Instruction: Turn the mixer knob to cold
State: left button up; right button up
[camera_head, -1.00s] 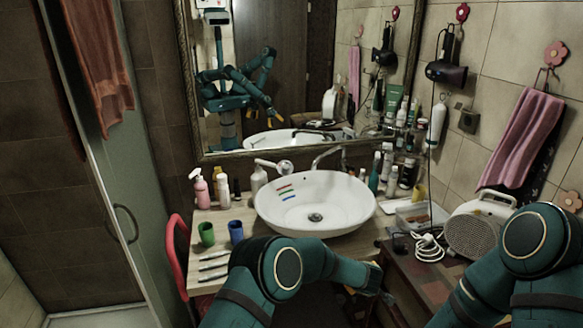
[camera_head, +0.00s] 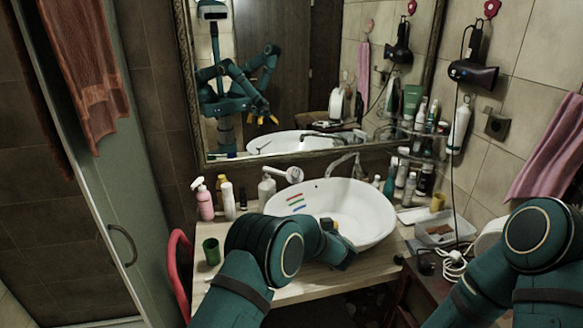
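A pale mixer lever with a round end (camera_head: 290,175) is behind the left rear rim of the white basin (camera_head: 375,232). A curved metal spout (camera_head: 345,162) stands to its right. Red, green and blue marks (camera_head: 296,203) are on the basin's inner left wall. My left gripper (camera_head: 335,228) is low at the front of the basin, apart from the lever; my wrist largely hides it, with a small yellow part showing. Its opening cannot be made out. My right arm comes in at the lower right; its gripper is out of direct view.
Bottles (camera_head: 204,200) stand left of the basin, and a green cup (camera_head: 211,251) nearer the front. More bottles (camera_head: 402,175) and a clear box (camera_head: 444,230) are on the right. A mirror (camera_head: 310,80) behind reflects my arms. A red chair (camera_head: 178,262) is at left.

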aim_at(295, 173)
jog(key=i+j, duration=0.15)
jog(key=i, duration=0.4)
jog(key=i+j, duration=0.15)
jog(key=i, duration=0.35)
